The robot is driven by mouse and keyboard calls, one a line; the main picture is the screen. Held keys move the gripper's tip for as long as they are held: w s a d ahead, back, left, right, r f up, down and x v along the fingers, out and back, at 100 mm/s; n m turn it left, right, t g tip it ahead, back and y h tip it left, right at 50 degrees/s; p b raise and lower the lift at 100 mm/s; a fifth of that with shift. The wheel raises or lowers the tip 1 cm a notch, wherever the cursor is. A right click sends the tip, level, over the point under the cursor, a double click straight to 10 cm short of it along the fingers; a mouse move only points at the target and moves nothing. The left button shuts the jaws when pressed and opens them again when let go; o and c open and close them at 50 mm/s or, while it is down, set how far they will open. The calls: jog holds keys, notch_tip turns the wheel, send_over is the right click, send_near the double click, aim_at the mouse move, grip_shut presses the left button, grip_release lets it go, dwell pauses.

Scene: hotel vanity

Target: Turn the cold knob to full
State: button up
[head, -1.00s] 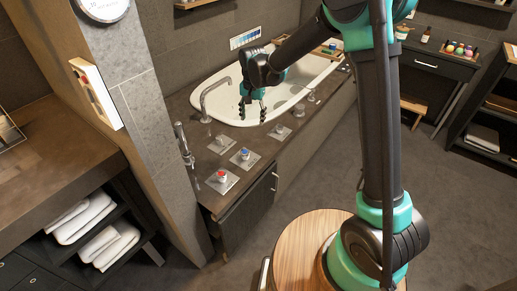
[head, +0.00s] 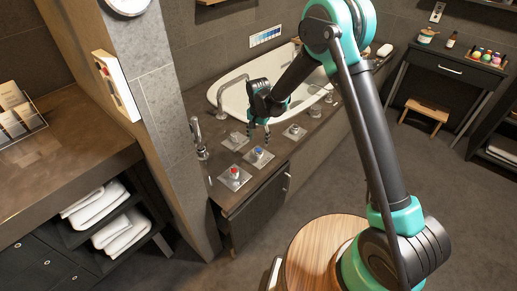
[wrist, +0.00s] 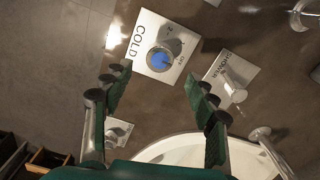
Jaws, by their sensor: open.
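The cold knob has a blue cap on a metal body and sits on a square white plate marked COLD, seen in the wrist view (wrist: 159,59) and in the head view (head: 258,153). My gripper (wrist: 155,95) is open and empty, its two green-padded fingers on either side of a gap, with the cold knob ahead of that gap. In the head view my gripper (head: 258,133) hangs over the counter just behind the cold knob. It appears apart from the knob. The exact height above it cannot be told.
A red-capped knob (head: 234,173) stands nearer the counter's front left. A lever on a plate marked SHOWER (wrist: 231,82) is right of the cold knob in the wrist view. The white bathtub (head: 232,98) and its spout (head: 221,92) lie behind.

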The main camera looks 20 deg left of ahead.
aim_at(258, 150)
notch_tip(258, 150, down, 6)
jog(key=shift+f, duration=0.15)
dwell(0.3)
jog(key=c, duration=1.2)
